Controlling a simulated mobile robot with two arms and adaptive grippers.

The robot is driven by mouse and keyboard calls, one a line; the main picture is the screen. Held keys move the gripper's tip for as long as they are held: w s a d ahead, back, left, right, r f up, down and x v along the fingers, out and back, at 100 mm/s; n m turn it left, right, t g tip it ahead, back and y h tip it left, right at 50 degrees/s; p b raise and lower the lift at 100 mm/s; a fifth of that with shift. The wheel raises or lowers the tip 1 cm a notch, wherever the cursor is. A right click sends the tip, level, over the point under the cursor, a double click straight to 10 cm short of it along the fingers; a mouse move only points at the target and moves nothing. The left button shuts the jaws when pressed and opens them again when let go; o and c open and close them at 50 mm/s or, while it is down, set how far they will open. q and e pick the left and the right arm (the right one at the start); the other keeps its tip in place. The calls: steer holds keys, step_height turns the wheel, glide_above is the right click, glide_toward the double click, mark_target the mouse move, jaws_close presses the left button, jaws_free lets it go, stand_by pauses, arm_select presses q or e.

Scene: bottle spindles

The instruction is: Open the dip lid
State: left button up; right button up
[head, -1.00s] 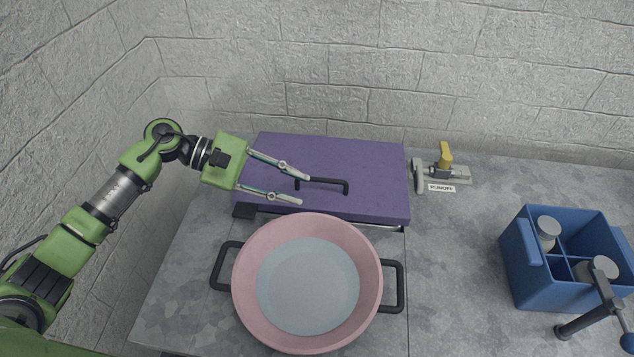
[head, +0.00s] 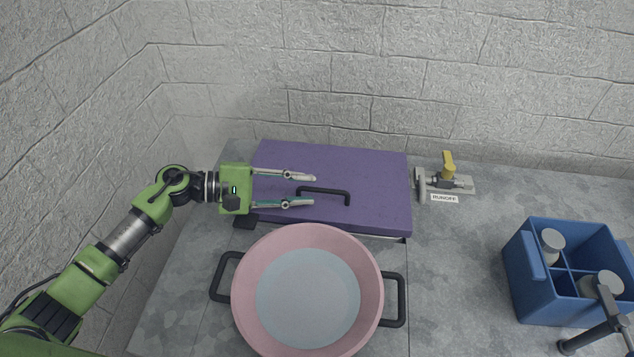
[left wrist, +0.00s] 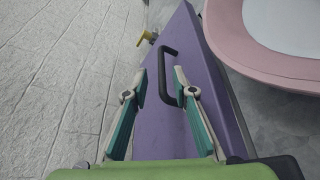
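The purple dip lid (head: 375,178) lies flat and shut at the back of the counter. Its black bar handle (head: 324,190) stands up from the middle of the lid. My left gripper (head: 314,190) is open over the lid, its two fingers on either side of the handle's left end. In the left wrist view the handle (left wrist: 168,75) shows ahead of and between the open fingertips (left wrist: 160,76). I cannot tell whether a finger touches it. My right gripper is not in view.
A pink basin (head: 250,315) with dark side handles and pale liquid (head: 308,298) stands in front of the lid. A yellow-handled valve (head: 448,165) marked RUNOFF is right of the lid. A blue divided crate (head: 535,290) with pale bottles stands farther right. A stone wall is behind.

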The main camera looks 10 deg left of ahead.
mark_target(317, 189)
arm_select(q)
steer(key=shift+p+x, duration=0.4)
steer(key=shift+x, duration=1.5)
jaws_close()
steer(key=shift+r, duration=0.2)
